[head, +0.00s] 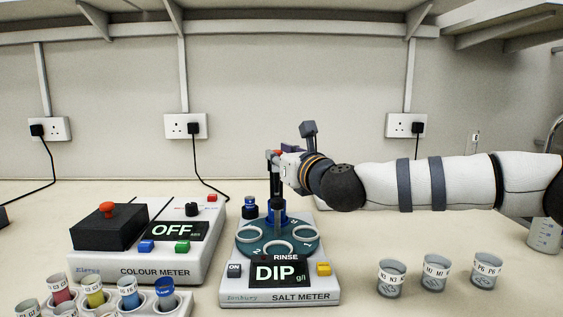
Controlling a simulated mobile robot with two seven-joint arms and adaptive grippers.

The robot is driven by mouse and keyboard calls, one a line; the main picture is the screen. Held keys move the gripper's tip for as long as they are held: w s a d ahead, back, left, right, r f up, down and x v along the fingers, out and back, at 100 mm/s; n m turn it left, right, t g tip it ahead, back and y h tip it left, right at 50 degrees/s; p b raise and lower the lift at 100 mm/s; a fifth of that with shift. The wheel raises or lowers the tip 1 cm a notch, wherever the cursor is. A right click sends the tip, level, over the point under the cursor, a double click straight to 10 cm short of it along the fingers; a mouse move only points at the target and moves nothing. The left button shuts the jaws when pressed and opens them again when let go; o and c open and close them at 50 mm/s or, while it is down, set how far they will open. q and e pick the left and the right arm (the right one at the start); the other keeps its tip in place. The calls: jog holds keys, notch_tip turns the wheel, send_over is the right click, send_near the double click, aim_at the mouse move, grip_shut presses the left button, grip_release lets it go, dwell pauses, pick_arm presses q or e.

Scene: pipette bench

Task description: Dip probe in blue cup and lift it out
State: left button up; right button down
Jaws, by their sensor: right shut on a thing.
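My right gripper (280,167) comes in from the right and is shut on the probe (274,187), a dark upright rod with red near its top. The probe stands above the back of the salt meter's (279,298) teal turntable (276,243). Its lower end meets a blue part there; I cannot tell whether it is inside a cup. The salt meter's display (277,274) reads DIP, under the word RINSE. My left gripper is out of view.
The colour meter (153,272), reading OFF, stands left of the salt meter. A small blue-topped bottle (250,206) is behind the turntable. Three grey cups (391,279) with labels stand at right. A beaker (543,236) is at far right. Bench between them is clear.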

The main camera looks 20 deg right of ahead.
jog(key=shift+r, duration=0.35)
jog(key=c, duration=1.4)
grip_release()
jog(key=shift+f, duration=0.1)
jog(key=shift+s+d, duration=0.1)
jog(key=shift+s, duration=0.15)
jog(key=s, duration=0.7)
jog(key=s+d, duration=0.1)
jog(key=s, duration=0.3)
jog(key=shift+s+d, duration=0.1)
jog(key=shift+s, duration=0.15)
jog(key=shift+f, duration=0.1)
